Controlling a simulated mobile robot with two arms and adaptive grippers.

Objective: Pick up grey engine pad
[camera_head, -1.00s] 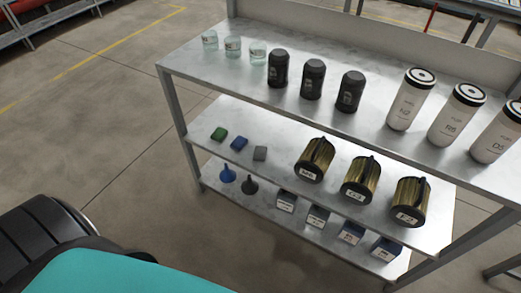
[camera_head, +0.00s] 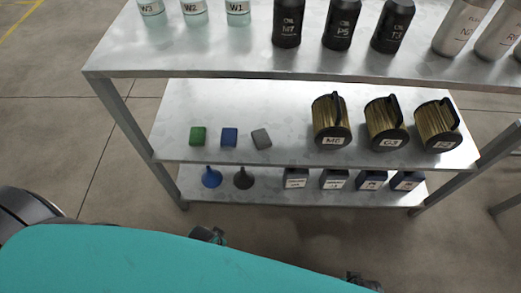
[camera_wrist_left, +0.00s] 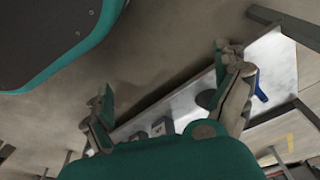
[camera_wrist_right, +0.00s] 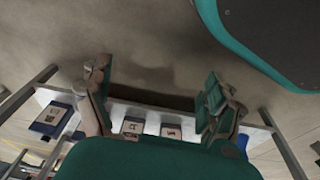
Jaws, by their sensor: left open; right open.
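The grey engine pad (camera_head: 262,139) is a small grey block on the middle shelf (camera_head: 225,108) in the head view. It lies right of a blue pad (camera_head: 229,137) and a green pad (camera_head: 198,136). My left gripper (camera_wrist_left: 165,105) is open and empty in the left wrist view, with the bottom shelf beyond its fingers. My right gripper (camera_wrist_right: 158,100) is open and empty in its wrist view, with box-shaped items beyond it. In the head view only small parts of the grippers show past my teal body, below the shelves. Neither touches the pad.
Brass-coloured filters (camera_head: 331,122) stand right of the pads. The top shelf (camera_head: 125,52) overhangs with jars (camera_head: 193,12), black oil bottles (camera_head: 342,24) and white canisters. The bottom shelf holds a blue funnel (camera_head: 211,177), a black funnel (camera_head: 243,178) and several boxes (camera_head: 334,179).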

